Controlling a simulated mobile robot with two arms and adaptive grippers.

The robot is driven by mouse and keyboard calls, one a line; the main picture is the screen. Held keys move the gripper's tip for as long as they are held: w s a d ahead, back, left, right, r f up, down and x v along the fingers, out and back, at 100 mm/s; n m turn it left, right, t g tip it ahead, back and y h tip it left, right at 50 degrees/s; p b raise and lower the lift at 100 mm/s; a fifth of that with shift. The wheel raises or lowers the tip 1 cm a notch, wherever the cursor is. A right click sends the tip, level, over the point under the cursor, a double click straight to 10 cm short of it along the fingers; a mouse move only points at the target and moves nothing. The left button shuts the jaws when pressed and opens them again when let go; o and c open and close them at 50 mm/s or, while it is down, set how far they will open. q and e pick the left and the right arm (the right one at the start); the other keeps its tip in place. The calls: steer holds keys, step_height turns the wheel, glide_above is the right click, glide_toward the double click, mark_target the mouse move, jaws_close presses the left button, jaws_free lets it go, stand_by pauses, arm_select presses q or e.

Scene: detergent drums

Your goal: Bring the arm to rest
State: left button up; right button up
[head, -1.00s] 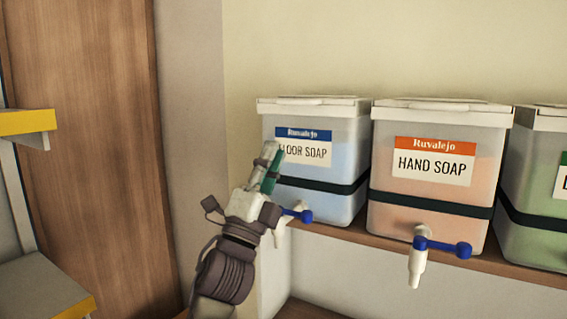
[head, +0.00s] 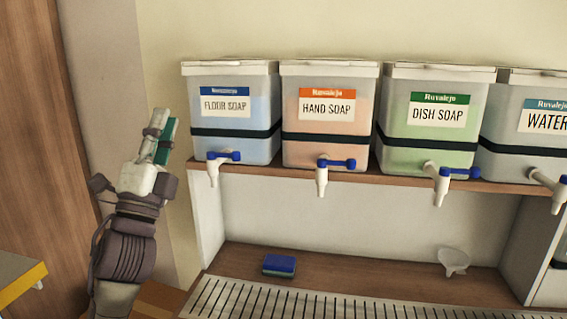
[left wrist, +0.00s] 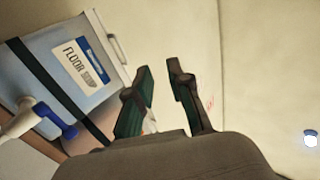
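My left gripper (head: 160,138) is raised at the left in the head view, pointing up, beside the floor soap drum and apart from it. In the left wrist view its two green-padded fingers (left wrist: 158,68) stand apart with nothing between them. The floor soap drum (head: 262,108) has a blue label and a white tap with a blue lever (head: 224,156). It also shows tilted at the left of the left wrist view (left wrist: 105,97). My right gripper is not in view.
Hand soap (head: 327,147), dish soap (head: 430,151) and water (head: 531,92) drums share the shelf (head: 263,174). Below are a blue sponge (head: 279,265), a white funnel (head: 453,261) and a slatted drip tray (head: 300,301). A yellow-edged step (head: 22,284) is at lower left.

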arm_select(q)
steer(key=s+a+f+n+g+y, duration=0.2)
steer(key=f+n+g+y, duration=0.35)
steer(key=f, duration=1.15)
steer(key=s+a+f+n+g+y, duration=0.2)
steer(key=f+n+g, duration=0.5)
steer(key=f, duration=1)
steer(key=s+d+f+n+g+h, duration=0.1)
steer(key=s+d+f+n+g, duration=0.15)
steer(key=s+f+g, duration=0.7)
steer(key=s+d+f+n+g+h, duration=0.15)
steer(key=s+f+n, duration=0.25)
steer(key=s+f, duration=1.15)
steer(key=s+f+g+p, duration=0.1)
steer(key=s+f+p, duration=0.15)
steer(key=f, duration=0.75)
steer(key=s+f+g+p, duration=0.1)
steer(key=s+f, duration=0.2)
steer(key=f, duration=0.7)
steer(key=s+a+f+p, duration=0.2)
steer(key=s+a+f, duration=0.1)
steer(key=s+f, duration=0.9)
steer(key=s, duration=0.4)
steer(key=shift+a+f+m+g, duration=0.2)
steer(key=shift+a+m+g, duration=0.1)
steer(key=shift+m+g, duration=0.1)
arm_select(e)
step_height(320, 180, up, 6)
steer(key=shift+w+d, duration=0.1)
